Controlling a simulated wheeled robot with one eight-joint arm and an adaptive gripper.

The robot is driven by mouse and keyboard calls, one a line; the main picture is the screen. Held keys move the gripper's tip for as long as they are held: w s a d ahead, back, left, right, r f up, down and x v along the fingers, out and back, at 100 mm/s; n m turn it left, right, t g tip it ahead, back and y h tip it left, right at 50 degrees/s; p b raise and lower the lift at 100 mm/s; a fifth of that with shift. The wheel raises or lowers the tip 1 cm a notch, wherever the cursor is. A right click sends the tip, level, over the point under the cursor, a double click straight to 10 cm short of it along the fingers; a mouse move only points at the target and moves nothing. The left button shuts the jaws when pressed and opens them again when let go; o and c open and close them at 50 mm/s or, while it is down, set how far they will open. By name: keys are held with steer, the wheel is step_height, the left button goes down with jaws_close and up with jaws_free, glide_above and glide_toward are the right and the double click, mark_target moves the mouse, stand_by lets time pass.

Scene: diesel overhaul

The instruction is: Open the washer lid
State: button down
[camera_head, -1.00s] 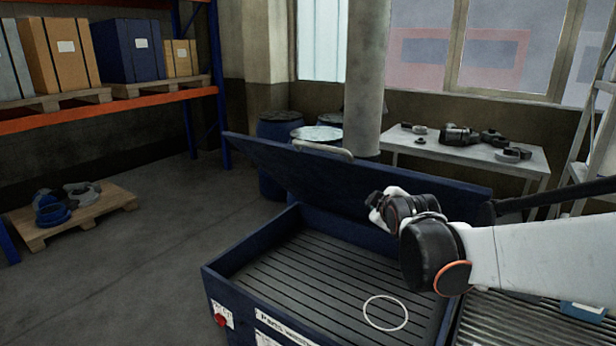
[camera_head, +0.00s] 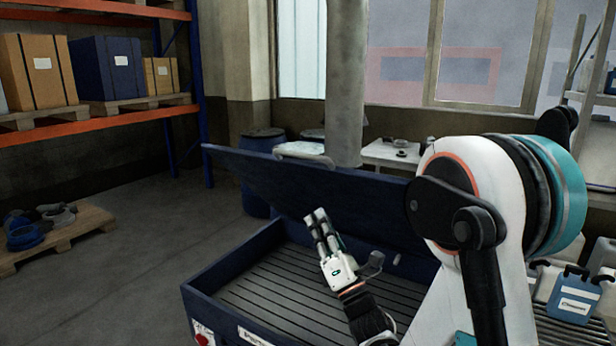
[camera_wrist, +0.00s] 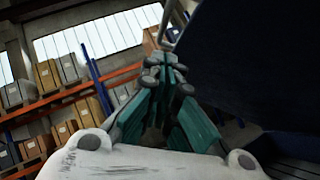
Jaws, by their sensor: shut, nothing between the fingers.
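The washer is a dark blue box with a slatted floor (camera_head: 265,293). Its lid (camera_head: 260,180) stands raised and tilted back in the head view, with a pale handle (camera_head: 303,153) on its top edge. My gripper (camera_head: 318,217) is shut and empty, in front of the lid's inner face and above the slatted floor. In the wrist view my gripper (camera_wrist: 168,65) points up beside the dark lid (camera_wrist: 255,60), which fills the right. A pale bar, perhaps the handle, shows just beyond the fingertips. I cannot tell whether the fingers touch the lid.
A grey column (camera_head: 345,85) and blue drums (camera_head: 262,140) stand behind the lid. A shelf rack (camera_head: 100,122) with boxes and a low pallet (camera_head: 60,240) are at left. A blue canister (camera_head: 575,293) stands at right. The floor left of the washer is clear.

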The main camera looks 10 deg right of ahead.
steer(key=w+a+r, duration=0.1)
steer(key=w+r, duration=0.7)
steer(key=shift+w+a+r, duration=0.15)
steer(key=shift+r, duration=0.1)
steer(key=w+d+r+m+h+p, duration=0.4)
steer(key=w+d+r+p, duration=0.6)
steer(key=w+d+r, duration=0.3)
steer(key=w+r+m, duration=0.1)
steer(key=w+r, duration=0.2)
steer(key=w, duration=0.1)
steer(key=shift+w+d+g, duration=0.3)
steer(key=shift+d+g, duration=0.05)
steer(key=shift+g, duration=0.05)
